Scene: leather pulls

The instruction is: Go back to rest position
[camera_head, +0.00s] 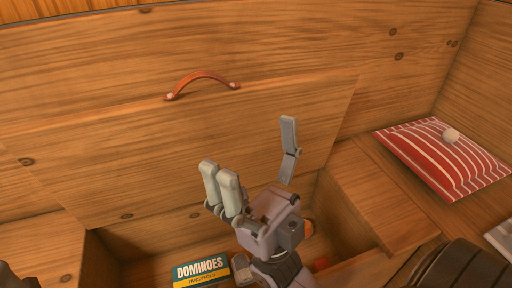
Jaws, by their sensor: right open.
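My right gripper (252,155) is open and empty in the middle of the head view, its fingers pointing up and spread wide. It is in front of the wooden lid panel (150,150), above the open compartment (345,225). A red-brown leather pull (203,76) is fixed to the panel, up and left of the gripper and apart from it in the picture. The panel stands raised behind the compartment. My left gripper cannot be made out.
A box marked DOMINOES (201,270) lies in the compartment, left of my right wrist. Small orange-red items beside the wrist are partly hidden. A red striped cushion (440,155) with a pale round knob (451,136) lies on the wooden surface at right.

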